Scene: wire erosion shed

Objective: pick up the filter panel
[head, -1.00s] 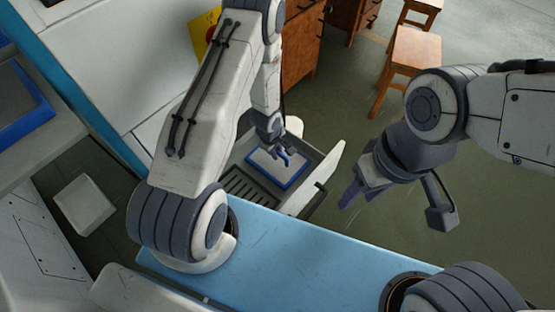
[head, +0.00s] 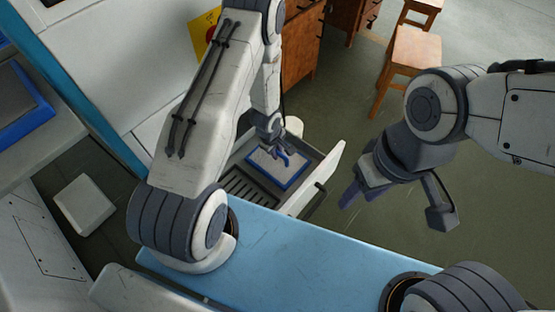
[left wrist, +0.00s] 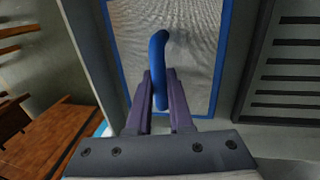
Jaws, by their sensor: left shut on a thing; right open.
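The filter panel (head: 268,167) has a blue frame and a pale face. It lies in an open grey drawer (head: 318,178) low in front of the machine. In the left wrist view, the panel (left wrist: 205,50) shows a grey pleated or mesh face and a curved blue handle (left wrist: 160,48). My left gripper (head: 280,157) is at the panel, and its purple fingers (left wrist: 160,100) are shut on the handle. The handle's lower end is partly hidden between the fingers. My right gripper (head: 352,192) is open and empty, to the right of the drawer.
A slotted grate (head: 250,188) lies beside the panel in the drawer. Another blue-framed grey panel (head: 22,100) lies at the left. A white block (head: 84,204) is at lower left. Wooden stools (head: 412,52) and a wooden cabinet (head: 303,45) stand behind. Floor at right is clear.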

